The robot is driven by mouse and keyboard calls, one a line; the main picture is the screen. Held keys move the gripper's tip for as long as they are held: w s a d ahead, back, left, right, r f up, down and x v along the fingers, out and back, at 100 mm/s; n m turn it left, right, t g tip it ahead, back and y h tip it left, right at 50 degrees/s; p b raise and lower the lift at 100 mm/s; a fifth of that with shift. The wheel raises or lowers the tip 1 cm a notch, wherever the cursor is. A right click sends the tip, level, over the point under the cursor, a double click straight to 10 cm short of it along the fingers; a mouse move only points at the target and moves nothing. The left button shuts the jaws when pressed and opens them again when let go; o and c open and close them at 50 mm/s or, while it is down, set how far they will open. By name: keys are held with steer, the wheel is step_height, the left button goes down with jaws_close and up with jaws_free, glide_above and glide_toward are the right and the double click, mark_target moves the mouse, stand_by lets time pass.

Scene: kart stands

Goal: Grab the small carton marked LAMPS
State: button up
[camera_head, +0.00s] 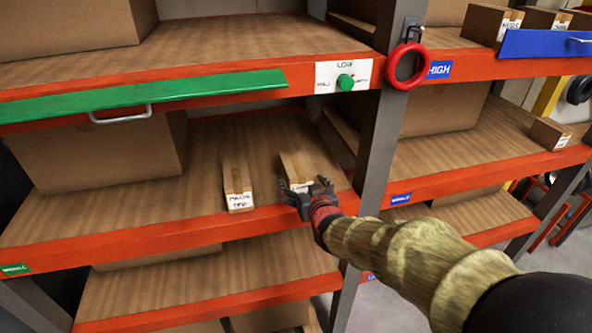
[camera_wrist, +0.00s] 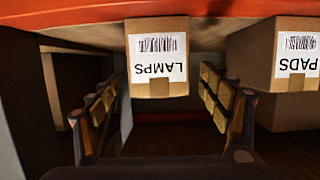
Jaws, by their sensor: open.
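The small brown LAMPS carton (camera_wrist: 158,88) shows upside down in the wrist view, its white label and barcode facing me. My gripper (camera_wrist: 158,100) is open, with one finger on each side of the carton in the picture and a gap on both sides. In the head view my gripper (camera_head: 308,188) is at the front edge of the middle shelf, right in front of the carton (camera_head: 300,163). The gripper partly hides the carton's label there. I cannot tell how far the fingertips reach along its sides.
A similar PADS carton (camera_head: 237,184) stands to the left on the same shelf (camera_head: 190,215); it shows at the right in the wrist view (camera_wrist: 297,75). A large box (camera_head: 100,160) is further left. A grey upright (camera_head: 375,140) stands close to the right. The upper shelf (camera_head: 200,45) lies above.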

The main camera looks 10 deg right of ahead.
steer(key=shift+p+x, duration=0.65)
steer(key=shift+x, duration=3.1)
steer(key=shift+f, duration=0.1)
steer(key=shift+s, duration=0.1)
steer(key=shift+c, duration=1.2)
steer(key=c, duration=1.4)
